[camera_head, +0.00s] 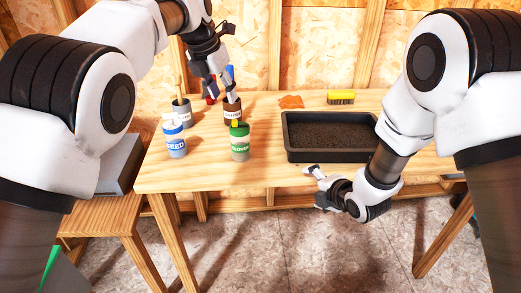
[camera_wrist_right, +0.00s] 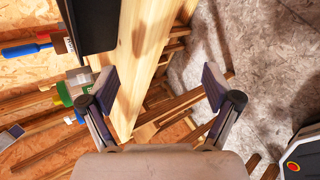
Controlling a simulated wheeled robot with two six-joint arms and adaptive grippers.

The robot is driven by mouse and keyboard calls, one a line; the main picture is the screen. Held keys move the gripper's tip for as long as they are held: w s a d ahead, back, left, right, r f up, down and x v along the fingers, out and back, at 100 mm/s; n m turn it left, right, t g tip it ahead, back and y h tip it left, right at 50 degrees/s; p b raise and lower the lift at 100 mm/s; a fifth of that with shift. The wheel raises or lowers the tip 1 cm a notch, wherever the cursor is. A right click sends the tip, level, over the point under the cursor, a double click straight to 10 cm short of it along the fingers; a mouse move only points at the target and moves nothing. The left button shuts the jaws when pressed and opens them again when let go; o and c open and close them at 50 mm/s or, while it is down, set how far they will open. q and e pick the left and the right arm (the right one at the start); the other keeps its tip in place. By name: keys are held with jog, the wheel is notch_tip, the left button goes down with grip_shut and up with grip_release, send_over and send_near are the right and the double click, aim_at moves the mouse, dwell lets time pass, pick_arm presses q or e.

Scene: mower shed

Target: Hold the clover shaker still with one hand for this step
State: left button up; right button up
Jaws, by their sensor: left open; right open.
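The clover shaker (camera_head: 240,147) stands upright near the front of the workbench, with a green cap and a green label. In the right wrist view the clover shaker (camera_wrist_right: 63,94) shows partly, at the left behind a finger. My left gripper (camera_head: 221,90) is open above and behind it, close over the brown cup; I cannot tell whether it touches the tools there. My right gripper (camera_head: 318,186) is open and empty in front of the bench's front edge, to the right of the shaker and apart from it. It also shows in the right wrist view (camera_wrist_right: 160,84).
A blue-labelled seed shaker (camera_head: 175,143) stands left of the clover shaker. Behind are a grey cup (camera_head: 182,112) and a brown cup (camera_head: 232,114) holding tools. A black soil tray (camera_head: 325,157) lies to the right, a yellow brush (camera_head: 341,97) behind it.

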aim_at(248, 143)
jog(key=w+r+t, duration=0.1)
jog(key=r, duration=0.2)
jog(key=w+r+n+t, duration=0.1)
jog(key=w+r, duration=0.1)
jog(key=r, duration=0.1)
jog(key=w+r+n+t+y, duration=0.1)
jog(key=w+r, duration=0.1)
jog(key=r, duration=0.1)
jog(key=shift+w+a+r+t, duration=0.15)
jog(key=shift+a+r+t, duration=0.1)
jog(key=shift+r+t, duration=0.05)
jog(key=w+a+r+n+t+y, duration=0.1)
jog(key=w+a+n+y, duration=0.3)
jog(key=n, duration=0.4)
jog(key=w+a+n+y, duration=0.1)
jog(key=a+n+y, duration=0.4)
jog(key=n, duration=0.4)
jog(key=a+f+n, duration=0.1)
jog(key=a+f+n+g, duration=0.1)
jog(key=f, duration=0.1)
jog(key=s+a+f+g, duration=0.1)
jog(key=a, duration=0.1)
jog(key=shift+f+n+h, duration=0.3)
jog(key=shift+n, duration=0.1)
jog(key=x, duration=0.7)
jog(key=shift+w+a+f, duration=0.1)
jog(key=shift+w+a, duration=0.1)
jog(key=shift+w, duration=0.05)
jog(key=c, duration=1.3)
jog(key=shift+c, duration=0.2)
